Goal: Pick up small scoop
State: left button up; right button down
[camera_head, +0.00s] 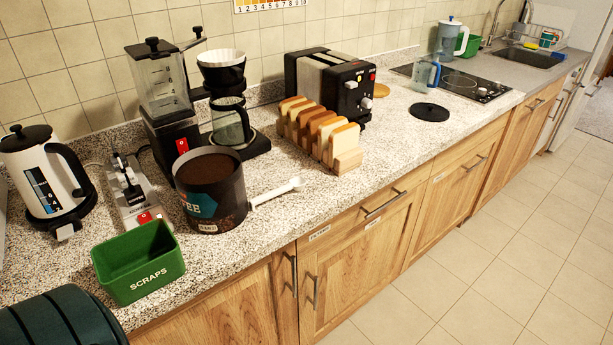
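A small white scoop (277,192) lies on the speckled countertop (262,222), just right of the open coffee canister (210,190). Its long handle points up and to the right, and its left end is close to the canister's side. I cannot tell whether the two touch. The canister is dark with a blue label and is full of brown grounds. Neither of my grippers shows in this view.
A green SCRAPS bin (139,262) stands at the front left edge. A toast rack (320,132) with bread is right of the canister. A coffee maker (228,105), blender (163,95) and toaster (330,85) stand behind. The counter front right of the scoop is clear.

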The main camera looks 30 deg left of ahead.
aim_at(298, 183)
jog(key=u, duration=1.65)
